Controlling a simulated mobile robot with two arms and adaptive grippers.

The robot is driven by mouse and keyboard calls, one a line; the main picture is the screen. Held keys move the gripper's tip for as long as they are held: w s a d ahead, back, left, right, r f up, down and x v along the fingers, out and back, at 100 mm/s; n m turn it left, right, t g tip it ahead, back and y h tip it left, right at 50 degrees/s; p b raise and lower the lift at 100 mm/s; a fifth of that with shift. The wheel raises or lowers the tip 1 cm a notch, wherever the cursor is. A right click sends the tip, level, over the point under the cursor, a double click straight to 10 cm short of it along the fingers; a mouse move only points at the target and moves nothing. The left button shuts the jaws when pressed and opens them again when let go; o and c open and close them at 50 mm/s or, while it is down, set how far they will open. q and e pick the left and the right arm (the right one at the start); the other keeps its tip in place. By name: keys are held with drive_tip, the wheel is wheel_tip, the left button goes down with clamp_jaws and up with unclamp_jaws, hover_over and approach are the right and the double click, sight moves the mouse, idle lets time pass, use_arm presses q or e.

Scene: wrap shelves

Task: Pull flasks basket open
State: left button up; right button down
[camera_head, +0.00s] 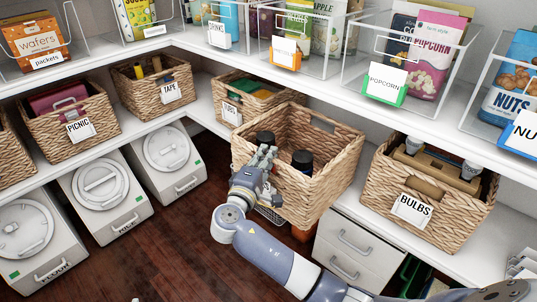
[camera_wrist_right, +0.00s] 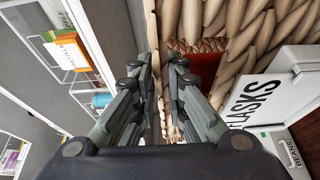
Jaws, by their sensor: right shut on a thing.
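The flasks basket (camera_head: 328,190) is woven and tan, and it juts out from the lower shelf in the middle of the head view. Dark-lidded flasks stand inside it, one lid (camera_head: 302,158) near its middle and another (camera_head: 265,137) near the left wall. My right gripper (camera_head: 263,160) is at its near-left rim. In the right wrist view my right gripper (camera_wrist_right: 163,80) is shut with its fingers on either side of the basket's woven wall (camera_wrist_right: 215,45). The white FLASKS label (camera_wrist_right: 253,108) shows beside the fingers. My left gripper is not in view.
A BULBS basket (camera_head: 465,220) stands to the right on the same shelf, and a TUBES basket (camera_head: 232,100) to the left. White drawers (camera_head: 355,250) sit below. Clear bins line the upper shelf (camera_head: 320,92). The dark wood floor (camera_head: 155,248) is clear at the left.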

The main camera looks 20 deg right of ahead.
drive_tip(key=c, duration=1.6)
unclamp_jaws()
drive_tip(key=v, duration=1.2)
